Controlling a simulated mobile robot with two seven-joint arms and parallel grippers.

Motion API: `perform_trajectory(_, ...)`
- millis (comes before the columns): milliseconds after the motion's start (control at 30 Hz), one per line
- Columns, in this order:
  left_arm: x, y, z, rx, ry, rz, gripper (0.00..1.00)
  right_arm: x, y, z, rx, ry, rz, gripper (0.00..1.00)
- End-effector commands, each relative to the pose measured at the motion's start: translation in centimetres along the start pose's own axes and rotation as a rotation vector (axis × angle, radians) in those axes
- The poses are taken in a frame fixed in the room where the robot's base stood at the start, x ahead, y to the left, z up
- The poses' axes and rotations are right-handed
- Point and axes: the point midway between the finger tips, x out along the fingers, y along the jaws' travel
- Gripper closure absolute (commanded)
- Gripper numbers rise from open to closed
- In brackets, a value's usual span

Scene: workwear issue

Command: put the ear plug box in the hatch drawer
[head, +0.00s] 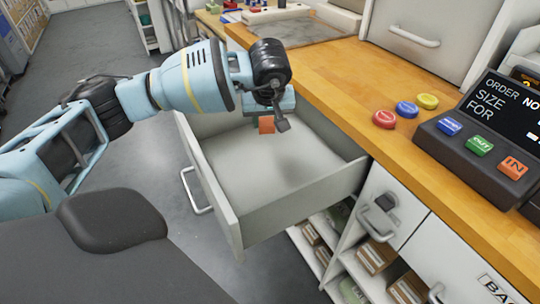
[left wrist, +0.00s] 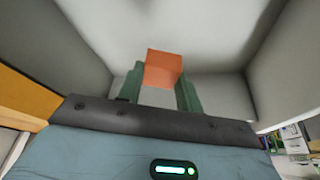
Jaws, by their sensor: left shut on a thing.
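The ear plug box is a small orange box (head: 266,125); it also shows in the left wrist view (left wrist: 163,69). My left gripper (head: 272,121) is shut on it, with the green fingers on either side of the box in the left wrist view. The hatch drawer (head: 226,205) is pulled out from under the wooden counter and looks empty inside. The gripper points down and holds the box over the inside of the drawer, towards its far end. I cannot tell how far the box is above the drawer floor. My right gripper is not in view.
The wooden counter (head: 345,95) runs along the drawer's right side. Red (head: 384,119), blue (head: 407,109) and yellow (head: 428,101) buttons sit on it beside an order display (head: 505,125). Shelves with cartons (head: 376,257) lie below. The floor left of the drawer is clear.

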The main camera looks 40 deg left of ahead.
Motion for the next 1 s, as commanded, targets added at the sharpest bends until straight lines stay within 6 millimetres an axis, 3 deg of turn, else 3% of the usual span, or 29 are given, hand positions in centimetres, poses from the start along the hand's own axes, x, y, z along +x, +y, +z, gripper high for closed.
perform_trajectory(200, 3.2, 0.0, 1.4, 0.001, -0.003, -0.002, 0.86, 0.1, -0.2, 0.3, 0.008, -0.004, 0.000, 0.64)
perform_trajectory(500, 4.3, 0.0, 1.9, 0.001, -0.001, -0.001, 0.86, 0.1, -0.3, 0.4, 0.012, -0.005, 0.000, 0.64)
perform_trajectory(800, 8.1, 0.0, 3.5, 0.003, -0.002, -0.002, 0.86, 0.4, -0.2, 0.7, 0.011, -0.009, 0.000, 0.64)
perform_trajectory(1000, 8.4, 0.0, 3.6, 0.002, -0.001, -0.001, 0.86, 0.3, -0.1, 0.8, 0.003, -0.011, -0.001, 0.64)
